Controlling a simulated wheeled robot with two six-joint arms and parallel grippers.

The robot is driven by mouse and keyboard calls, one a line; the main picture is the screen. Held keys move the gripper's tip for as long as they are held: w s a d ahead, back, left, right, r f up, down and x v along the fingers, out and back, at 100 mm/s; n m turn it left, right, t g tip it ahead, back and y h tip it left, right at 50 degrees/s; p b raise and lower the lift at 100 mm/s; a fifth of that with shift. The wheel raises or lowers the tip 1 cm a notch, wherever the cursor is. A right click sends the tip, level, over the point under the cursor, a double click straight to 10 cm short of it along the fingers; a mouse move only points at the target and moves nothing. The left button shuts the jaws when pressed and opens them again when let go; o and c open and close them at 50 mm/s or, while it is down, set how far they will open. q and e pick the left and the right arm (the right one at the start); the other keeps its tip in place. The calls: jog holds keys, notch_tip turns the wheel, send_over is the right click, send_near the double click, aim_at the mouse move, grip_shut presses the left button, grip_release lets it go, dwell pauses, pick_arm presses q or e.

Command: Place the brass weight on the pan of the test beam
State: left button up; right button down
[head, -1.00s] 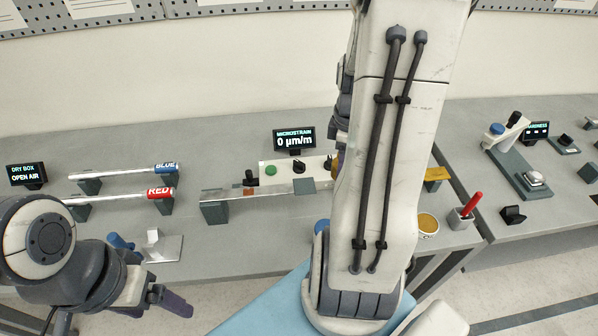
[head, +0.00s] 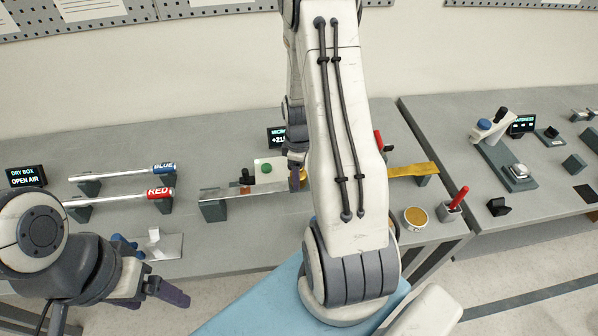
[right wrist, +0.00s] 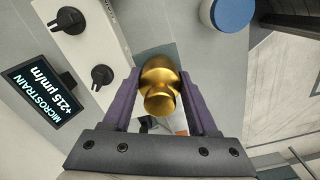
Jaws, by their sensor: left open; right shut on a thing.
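The brass weight (right wrist: 160,85) is between the purple fingers of my right gripper (right wrist: 165,100), which is shut on it. A grey-green plate, apparently the pan (right wrist: 158,51), shows beneath the weight in the right wrist view. The exact contact is hidden. In the head view, my right gripper (head: 297,172) is at the right end of the visible part of the silver test beam (head: 235,192). My arm hides the pan there. The microstrain display (right wrist: 42,85) reads +215 µm/m. My left gripper (head: 155,298) is open and empty at the bench's front left.
The beam's control box (head: 264,168) stands close behind the beam. Red and blue labelled rods (head: 120,198) rest on stands at left. A blue round cap (right wrist: 233,12) is near my right gripper.

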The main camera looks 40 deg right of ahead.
jog(key=shift+f, duration=0.15)
jog(key=shift+f, duration=0.1)
jog(key=shift+c, duration=0.9)
grip_release()
